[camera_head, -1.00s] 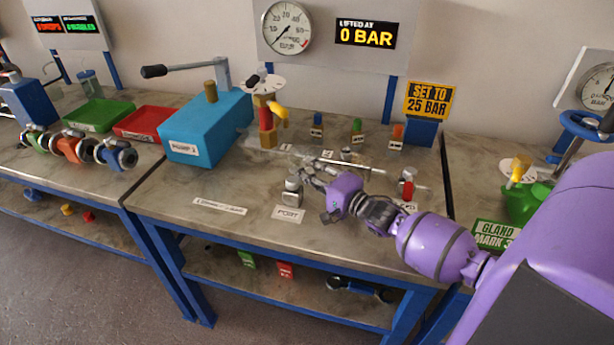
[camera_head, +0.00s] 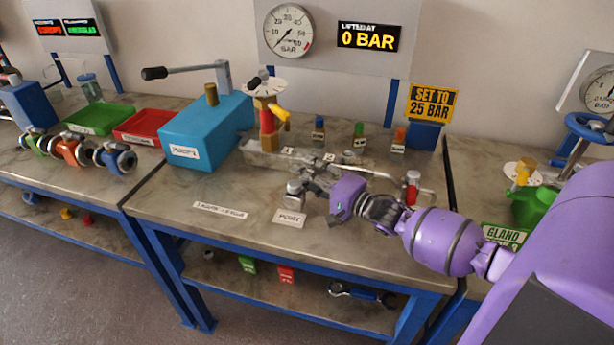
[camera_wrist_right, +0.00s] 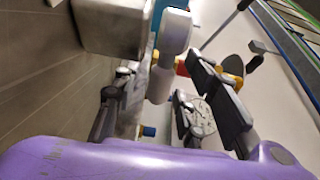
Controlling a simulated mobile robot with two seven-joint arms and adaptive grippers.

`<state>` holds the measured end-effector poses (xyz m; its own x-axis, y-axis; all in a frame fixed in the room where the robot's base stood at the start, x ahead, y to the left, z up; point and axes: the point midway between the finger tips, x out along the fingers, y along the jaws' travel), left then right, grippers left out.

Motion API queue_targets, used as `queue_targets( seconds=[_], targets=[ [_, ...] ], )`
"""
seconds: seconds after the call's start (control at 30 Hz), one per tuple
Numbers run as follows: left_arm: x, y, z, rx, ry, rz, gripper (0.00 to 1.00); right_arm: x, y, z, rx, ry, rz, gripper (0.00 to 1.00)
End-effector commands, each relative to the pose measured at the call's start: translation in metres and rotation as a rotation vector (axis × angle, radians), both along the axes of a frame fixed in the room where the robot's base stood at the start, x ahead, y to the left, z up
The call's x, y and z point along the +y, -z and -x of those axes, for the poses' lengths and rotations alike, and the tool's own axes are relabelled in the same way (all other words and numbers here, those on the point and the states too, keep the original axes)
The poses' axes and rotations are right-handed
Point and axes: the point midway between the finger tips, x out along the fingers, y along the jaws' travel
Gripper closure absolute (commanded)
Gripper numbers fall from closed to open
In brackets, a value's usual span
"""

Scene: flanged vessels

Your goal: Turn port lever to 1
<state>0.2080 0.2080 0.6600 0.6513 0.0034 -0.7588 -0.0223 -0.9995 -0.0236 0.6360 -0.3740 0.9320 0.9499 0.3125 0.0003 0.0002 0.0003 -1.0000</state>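The PORT label (camera_head: 289,218) lies flat on the middle bench. A grey metal knob-like piece (camera_head: 294,189) stands just behind it; I take it as the port lever's end, but its pointing is unclear. Behind it is a long grey block (camera_head: 262,157) with tags 1 (camera_head: 288,150) and 2 (camera_head: 329,157). My right gripper (camera_head: 313,182) is low at the knob's right side, partly covering the block. In the right wrist view its fingers (camera_wrist_right: 165,105) are spread around or beside a pale grey piece (camera_wrist_right: 165,65); contact is unclear. My left gripper is not in view.
A blue pump (camera_head: 205,128) with a long handle stands at the left. A red and yellow valve (camera_head: 268,118) stands behind the block. A thin pipe with a red fitting (camera_head: 412,186) is close behind my right arm.

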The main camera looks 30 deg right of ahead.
Motion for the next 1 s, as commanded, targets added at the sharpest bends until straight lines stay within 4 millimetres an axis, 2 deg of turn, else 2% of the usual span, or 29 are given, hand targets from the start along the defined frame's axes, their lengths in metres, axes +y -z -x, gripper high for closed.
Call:
queue_targets(
  seconds=[0.17,0.5,0.63,0.87,1.0],
  targets=[
    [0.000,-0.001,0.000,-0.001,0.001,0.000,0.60,-0.005,0.001,0.013,0.002,0.000,0.001,0.62],
    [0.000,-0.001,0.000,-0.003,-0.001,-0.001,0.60,-0.021,0.001,0.063,0.002,0.000,0.001,0.62],
    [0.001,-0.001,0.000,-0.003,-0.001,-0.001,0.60,-0.023,0.000,0.070,0.000,-0.001,0.000,0.62],
    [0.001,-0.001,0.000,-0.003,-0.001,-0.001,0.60,-0.023,0.000,0.071,-0.001,-0.001,0.000,0.62],
    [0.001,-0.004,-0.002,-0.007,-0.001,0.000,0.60,-0.023,-0.005,0.072,0.002,-0.011,0.045,0.77]
  ],
)
